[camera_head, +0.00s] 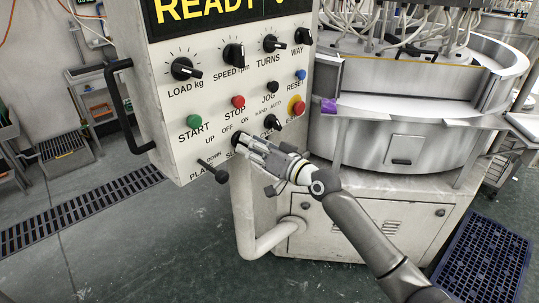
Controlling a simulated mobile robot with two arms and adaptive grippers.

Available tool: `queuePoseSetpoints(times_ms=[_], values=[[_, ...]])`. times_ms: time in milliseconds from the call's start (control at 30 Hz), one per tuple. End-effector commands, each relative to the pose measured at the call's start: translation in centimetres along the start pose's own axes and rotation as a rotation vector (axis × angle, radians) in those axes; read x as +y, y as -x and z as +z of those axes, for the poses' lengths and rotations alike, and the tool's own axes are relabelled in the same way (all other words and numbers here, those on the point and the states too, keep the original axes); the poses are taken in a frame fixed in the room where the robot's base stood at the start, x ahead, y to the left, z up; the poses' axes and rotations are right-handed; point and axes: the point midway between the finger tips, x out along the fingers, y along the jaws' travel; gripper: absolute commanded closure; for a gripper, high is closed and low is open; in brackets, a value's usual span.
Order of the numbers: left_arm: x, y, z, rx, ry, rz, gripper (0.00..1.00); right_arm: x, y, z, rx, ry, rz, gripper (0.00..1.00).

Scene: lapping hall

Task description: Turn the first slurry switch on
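The control panel (185,110) is a cream box facing me, tilted in the picture. Its slurry switch (236,136) is a small dark knob below the OFF and ON marks; its label is partly covered, with only the first letters showing. My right gripper (243,144) reaches in from the lower right with its fingertips at this switch, overlapping it in the picture. I cannot tell whether they touch it or how far apart the fingers are. The way the switch points is hidden. My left gripper is not in view.
A black plate lever (217,173) sticks out left of my gripper. The cycle switch (271,122) and red emergency stop button (297,106) are close at upper right. A black handle (123,108) is on the panel's left. A steel lapping machine (400,135) stands behind.

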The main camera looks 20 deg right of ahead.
Motion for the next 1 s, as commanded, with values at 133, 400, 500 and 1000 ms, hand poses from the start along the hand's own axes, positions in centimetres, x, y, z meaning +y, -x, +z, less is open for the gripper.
queuePoseSetpoints(times_ms=[133, 400, 500, 1000], values=[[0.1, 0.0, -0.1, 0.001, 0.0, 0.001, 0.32, 0.1, 2.9, 0.1, -0.003, 0.003, 0.003, 0.64], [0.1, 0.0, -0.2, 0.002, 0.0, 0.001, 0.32, 0.0, 7.9, 0.1, -0.004, 0.003, 0.001, 0.64], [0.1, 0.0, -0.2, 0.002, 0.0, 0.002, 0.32, 0.1, 9.1, 0.1, -0.002, 0.001, 0.002, 0.64], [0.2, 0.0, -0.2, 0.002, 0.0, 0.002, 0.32, 0.0, 10.5, 0.0, 0.0, 0.0, 0.0, 0.64]])
